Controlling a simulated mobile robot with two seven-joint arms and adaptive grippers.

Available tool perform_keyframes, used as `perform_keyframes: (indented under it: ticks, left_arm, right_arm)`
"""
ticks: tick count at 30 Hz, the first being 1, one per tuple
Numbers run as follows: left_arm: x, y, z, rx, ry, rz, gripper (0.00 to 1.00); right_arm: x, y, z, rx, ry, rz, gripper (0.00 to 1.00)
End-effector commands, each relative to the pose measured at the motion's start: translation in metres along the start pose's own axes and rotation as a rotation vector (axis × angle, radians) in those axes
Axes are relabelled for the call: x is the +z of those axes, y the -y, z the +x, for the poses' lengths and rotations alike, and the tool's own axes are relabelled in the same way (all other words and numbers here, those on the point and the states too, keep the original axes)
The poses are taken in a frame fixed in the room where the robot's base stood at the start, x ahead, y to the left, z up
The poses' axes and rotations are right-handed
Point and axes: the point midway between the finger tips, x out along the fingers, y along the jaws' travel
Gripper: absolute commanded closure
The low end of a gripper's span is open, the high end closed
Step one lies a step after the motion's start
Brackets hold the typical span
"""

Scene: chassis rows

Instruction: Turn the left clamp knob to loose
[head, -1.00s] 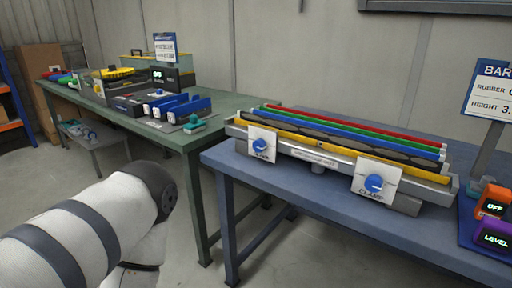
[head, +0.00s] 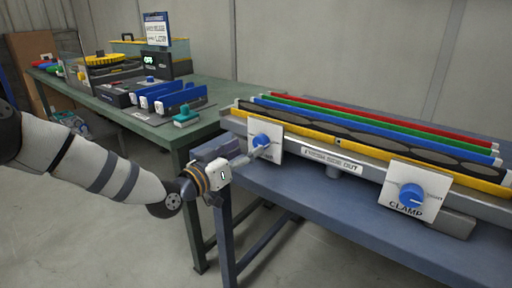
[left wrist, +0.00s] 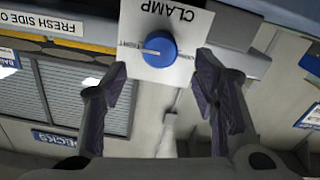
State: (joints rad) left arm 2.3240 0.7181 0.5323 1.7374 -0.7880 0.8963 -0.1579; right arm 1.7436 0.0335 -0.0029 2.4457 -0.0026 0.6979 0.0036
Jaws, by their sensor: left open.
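The left clamp knob (head: 261,141) is a round blue dial on a white plate at the left end of the bar fixture. In the left wrist view the knob (left wrist: 160,48) shows upside down under the word CLAMP, its pale pointer facing the left label; the small labels are too blurred to read. My left gripper (head: 256,151) is open at the plate, partly covering it in the head view. In the left wrist view its fingertips (left wrist: 163,66) lie on either side of the knob's lower edge; I cannot tell whether they touch it. My right gripper is not in view.
A second blue clamp knob (head: 411,195) is on the fixture's right plate. Long coloured bars (head: 380,125) lie along the fixture on the blue table (head: 330,205). A green bench (head: 125,100) with blue holders stands behind at left. Open floor lies in front.

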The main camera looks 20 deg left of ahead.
Motion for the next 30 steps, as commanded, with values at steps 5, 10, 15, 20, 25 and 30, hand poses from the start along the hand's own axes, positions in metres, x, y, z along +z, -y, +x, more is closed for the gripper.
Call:
perform_keyframes:
  ticks: [5,10,15,20,25,30]
  left_arm:
    - [0.004,0.0,0.035,0.0,0.003,-0.001,0.46]
    - [0.002,0.0,0.047,0.0,0.003,-0.002,0.46]
    - [0.001,0.0,0.048,0.0,0.003,-0.002,0.46]
    - [0.001,0.0,0.048,0.0,0.003,-0.002,0.71]
    - [0.001,0.0,0.047,0.0,0.003,-0.002,0.94]
    - [0.002,0.0,0.047,0.0,0.004,-0.012,0.94]
  right_arm:
    - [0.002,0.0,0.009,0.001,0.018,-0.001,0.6]
    - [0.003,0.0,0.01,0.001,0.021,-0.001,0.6]
    - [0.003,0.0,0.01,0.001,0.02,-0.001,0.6]
    - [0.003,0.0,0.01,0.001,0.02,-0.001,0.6]
    - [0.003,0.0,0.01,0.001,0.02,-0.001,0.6]
    - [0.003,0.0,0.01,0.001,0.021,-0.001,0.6]
